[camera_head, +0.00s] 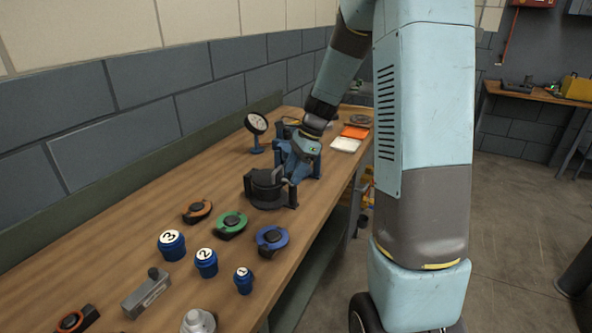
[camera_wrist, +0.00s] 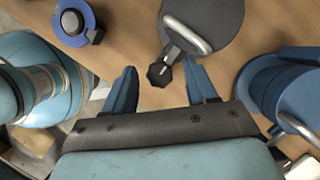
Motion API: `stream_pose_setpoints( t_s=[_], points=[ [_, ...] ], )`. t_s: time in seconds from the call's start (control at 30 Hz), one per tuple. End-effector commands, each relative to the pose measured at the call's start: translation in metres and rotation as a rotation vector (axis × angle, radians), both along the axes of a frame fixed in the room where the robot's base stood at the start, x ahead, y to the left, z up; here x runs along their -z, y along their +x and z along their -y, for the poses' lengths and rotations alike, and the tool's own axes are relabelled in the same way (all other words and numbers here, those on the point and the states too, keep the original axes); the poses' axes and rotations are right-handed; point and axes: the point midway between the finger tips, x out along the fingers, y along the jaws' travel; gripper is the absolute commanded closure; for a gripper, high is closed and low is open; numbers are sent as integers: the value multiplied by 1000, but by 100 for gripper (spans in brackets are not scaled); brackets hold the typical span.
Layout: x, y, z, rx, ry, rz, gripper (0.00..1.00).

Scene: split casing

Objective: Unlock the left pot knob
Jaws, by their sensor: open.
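A dark grey pot (camera_head: 266,190) stands on the bench; the wrist view shows its round lid (camera_wrist: 225,15) at the top with a bent metal handle (camera_wrist: 188,36). A black faceted knob (camera_wrist: 159,74) sticks out at the lid's near edge. My gripper (camera_wrist: 160,68) is open, with one blue finger on each side of the knob. A gap shows between the knob and each finger, so neither finger touches it. In the head view my wrist hangs just behind the grey pot and hides part of it.
A blue pot-like body (camera_wrist: 268,85) with a metal handle stands close on the right in the wrist view. A blue ring piece (camera_head: 271,238), a green one (camera_head: 231,223) and numbered blue caps (camera_head: 205,262) lie nearer. A gauge (camera_head: 256,128) stands by the wall.

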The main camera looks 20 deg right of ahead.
Motion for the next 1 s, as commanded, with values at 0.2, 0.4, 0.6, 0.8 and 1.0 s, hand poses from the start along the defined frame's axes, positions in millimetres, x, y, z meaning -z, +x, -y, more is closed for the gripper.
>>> stream_pose_setpoints(
  t_s=[0.2,0.4,0.6,0.8,1.0],
  points=[
    [0,0,0,0,0,0,60],
    [0,0,1,1,0,1,79],
    [0,0,1,1,0,1,98],
    [0,1,2,-9,-2,2,99],
    [0,1,1,-75,-1,1,99]
  ],
)
